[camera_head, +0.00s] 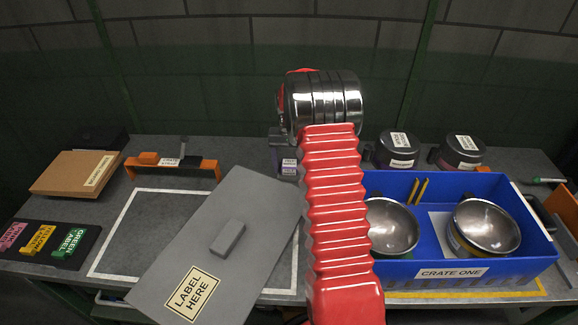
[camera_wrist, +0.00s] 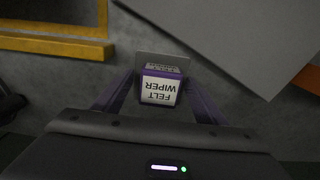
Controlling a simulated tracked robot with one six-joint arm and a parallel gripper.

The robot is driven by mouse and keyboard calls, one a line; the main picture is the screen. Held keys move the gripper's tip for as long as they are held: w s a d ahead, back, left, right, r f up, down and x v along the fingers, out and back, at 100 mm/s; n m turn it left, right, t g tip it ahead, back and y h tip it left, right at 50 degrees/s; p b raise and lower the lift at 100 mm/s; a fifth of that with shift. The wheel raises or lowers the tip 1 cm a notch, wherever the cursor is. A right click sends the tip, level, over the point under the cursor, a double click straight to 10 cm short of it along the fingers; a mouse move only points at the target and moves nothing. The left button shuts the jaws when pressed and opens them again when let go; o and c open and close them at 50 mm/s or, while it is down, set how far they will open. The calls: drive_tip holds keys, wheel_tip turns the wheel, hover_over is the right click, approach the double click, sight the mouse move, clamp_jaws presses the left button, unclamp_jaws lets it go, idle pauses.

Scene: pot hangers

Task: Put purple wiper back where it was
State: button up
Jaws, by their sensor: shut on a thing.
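The purple wiper (camera_wrist: 160,87) has a white label reading "FELT WIPER", upside down in the wrist view. A flat grey plate (camera_wrist: 165,62) shows at its far side. My gripper (camera_wrist: 160,95) is shut on the wiper, with one finger on each side. In the head view, white-and-purple labels (camera_head: 289,166) show just left of my red arm, near the back middle of the table. My arm hides most of the gripper there. Whether the wiper touches the table I cannot tell.
A grey lid (camera_head: 190,240) lies tilted at the front left. An orange bracket (camera_head: 215,170) stands behind it. The blue crate (camera_head: 470,272) with metal bowls is right of my arm. Two dark pots (camera_head: 397,150) (camera_head: 460,152) stand behind the crate.

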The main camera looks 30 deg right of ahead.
sight(289, 163)
drive_tip(key=o, duration=1)
drive_tip(key=shift+f, duration=0.1)
wheel_tip(289, 163, up, 12)
drive_tip(key=shift+r, duration=0.15)
drive_tip(key=shift+a, duration=0.1)
idle(0.4)
